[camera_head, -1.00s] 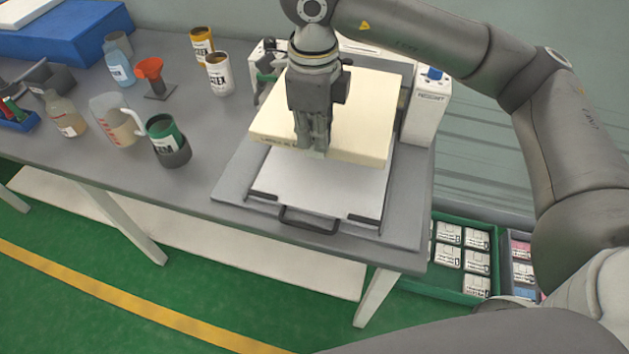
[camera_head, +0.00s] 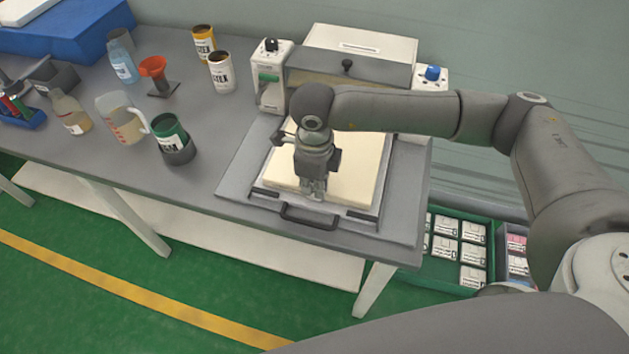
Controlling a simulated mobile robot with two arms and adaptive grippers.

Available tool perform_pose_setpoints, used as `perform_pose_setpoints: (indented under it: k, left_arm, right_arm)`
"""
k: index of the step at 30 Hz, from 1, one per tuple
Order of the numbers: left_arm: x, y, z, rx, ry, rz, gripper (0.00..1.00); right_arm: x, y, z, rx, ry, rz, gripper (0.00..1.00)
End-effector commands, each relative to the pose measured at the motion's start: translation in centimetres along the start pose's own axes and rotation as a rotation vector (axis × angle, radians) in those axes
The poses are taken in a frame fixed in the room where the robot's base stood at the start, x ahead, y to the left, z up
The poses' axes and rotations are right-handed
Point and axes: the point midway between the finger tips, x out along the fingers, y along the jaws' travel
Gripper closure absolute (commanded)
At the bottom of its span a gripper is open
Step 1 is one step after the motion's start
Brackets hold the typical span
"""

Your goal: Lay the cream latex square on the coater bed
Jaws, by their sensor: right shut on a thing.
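The cream latex square (camera_head: 357,172) lies low over the coater bed (camera_head: 263,186), flat and roughly lined up with it, covering most of the plate. I cannot tell whether its whole underside touches the bed. My right gripper (camera_head: 313,196) is shut on the square at its front edge, pointing down; the wrist and arm hide part of the square's middle and back. The bed's dark front handle (camera_head: 309,219) shows just in front of the gripper. My left gripper is not in view.
The coater's white housing (camera_head: 360,42) stands behind the bed, with a blue knob (camera_head: 432,73) at right. Cans, a jug (camera_head: 125,118), an orange funnel (camera_head: 154,68) and bottles stand on the table's left. A green crate (camera_head: 458,243) of packets sits below right.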

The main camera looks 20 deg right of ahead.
Motion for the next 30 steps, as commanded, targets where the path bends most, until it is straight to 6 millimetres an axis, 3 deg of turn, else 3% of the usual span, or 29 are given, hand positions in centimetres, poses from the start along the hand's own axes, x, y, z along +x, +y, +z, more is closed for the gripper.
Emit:
perform_pose_setpoints:
  k: [7,9,13,26,30]
  left_arm:
    - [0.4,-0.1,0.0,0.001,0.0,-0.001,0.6]
    - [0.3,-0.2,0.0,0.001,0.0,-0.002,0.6]
    - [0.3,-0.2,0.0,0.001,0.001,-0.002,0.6]
    - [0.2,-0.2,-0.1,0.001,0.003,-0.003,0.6]
    - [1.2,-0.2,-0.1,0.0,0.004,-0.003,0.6]
  right_arm:
    - [0.3,0.0,0.0,0.0,-0.001,0.0,1.0]
    - [0.1,0.0,0.0,0.0,0.0,0.0,0.87]
    - [0.1,0.0,0.0,0.0,0.0,0.0,0.72]
    - [-0.5,-0.1,0.1,0.0,-0.002,-0.001,0.72]
    - [-2.8,-0.1,0.1,-0.001,-0.004,-0.004,0.72]
